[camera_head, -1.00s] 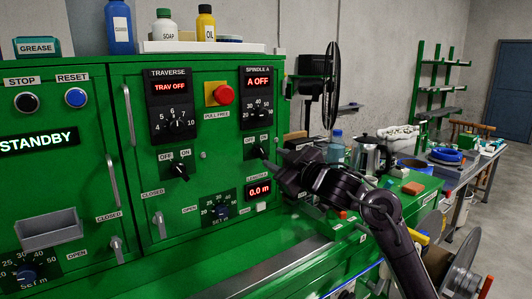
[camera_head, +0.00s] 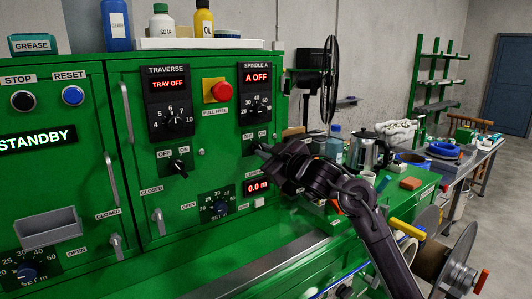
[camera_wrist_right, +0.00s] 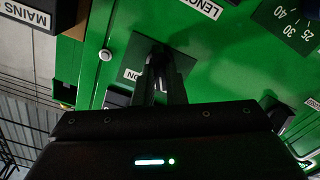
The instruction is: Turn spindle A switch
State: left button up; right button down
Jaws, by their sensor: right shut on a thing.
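The spindle A switch is a black rotary knob on a dark plate (camera_wrist_right: 138,58), under the OFF and ON labels (camera_head: 256,136) on the green cabinet front. My right gripper (camera_head: 261,149) is at the knob and covers most of it in the head view. In the right wrist view its two fingers (camera_wrist_right: 160,84) point at the plate and are shut on the knob, which shows only in part between them. The spindle A display (camera_head: 256,78) above reads "A OFF" in red. My left gripper is not in view.
The traverse switch (camera_head: 178,167) stands to the left, with its display (camera_head: 168,84) reading "TRAV OFF". A red push button (camera_head: 222,91) on a yellow plate is between the two dials. The length display (camera_head: 257,187) is just below my gripper. A bench with tools (camera_head: 408,183) lies right.

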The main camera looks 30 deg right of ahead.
jog(key=shift+r+m+p, duration=0.15)
jog(key=shift+m+p, duration=0.55)
jog(key=shift+p, duration=0.2)
jog(key=shift+d+m+p, duration=0.1)
jog(key=shift+m+p, duration=5.2)
jog(key=shift+p, duration=0.85)
jog(key=c, duration=1.5)
grip_release()
